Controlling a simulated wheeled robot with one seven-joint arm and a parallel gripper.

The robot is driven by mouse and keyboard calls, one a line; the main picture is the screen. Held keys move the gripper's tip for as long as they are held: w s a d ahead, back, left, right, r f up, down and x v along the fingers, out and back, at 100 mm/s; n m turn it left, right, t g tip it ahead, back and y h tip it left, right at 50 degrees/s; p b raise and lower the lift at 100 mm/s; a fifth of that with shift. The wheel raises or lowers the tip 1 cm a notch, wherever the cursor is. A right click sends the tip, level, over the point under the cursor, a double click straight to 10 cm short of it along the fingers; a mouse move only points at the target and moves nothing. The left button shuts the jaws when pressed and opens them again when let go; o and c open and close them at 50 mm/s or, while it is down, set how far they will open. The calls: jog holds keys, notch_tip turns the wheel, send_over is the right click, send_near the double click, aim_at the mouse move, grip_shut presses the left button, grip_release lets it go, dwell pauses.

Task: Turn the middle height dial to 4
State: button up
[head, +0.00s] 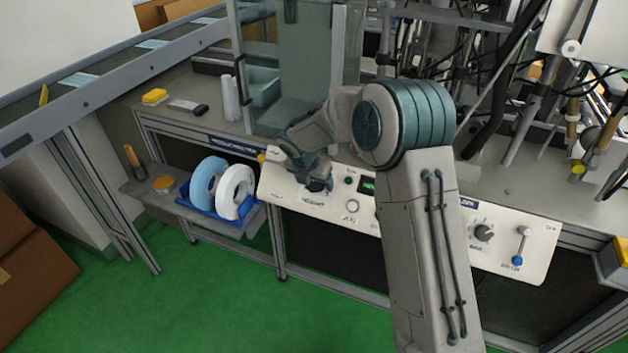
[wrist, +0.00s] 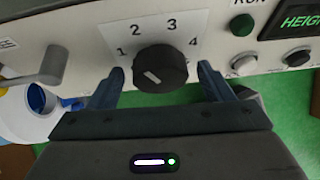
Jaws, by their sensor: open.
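The height dial (wrist: 163,62) is a round black knob on the white control panel (wrist: 75,18), with 1, 2, 3 and 4 printed in an arc around it. Its short white mark slants up and left, roughly toward the 1. My gripper (wrist: 160,75) is open in the wrist view, with one finger on each side of the dial. I cannot tell whether either finger touches it. In the head view my gripper (head: 316,178) is at the left part of the panel and largely hides the dial.
In the wrist view, a grey lever (wrist: 40,68) is left of the dial. A green button (wrist: 242,25) and a lit display (wrist: 296,22) are to its right. In the head view, another black dial (head: 484,232) and a blue-tipped lever (head: 520,245) are at the panel's right.

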jog(key=c, duration=1)
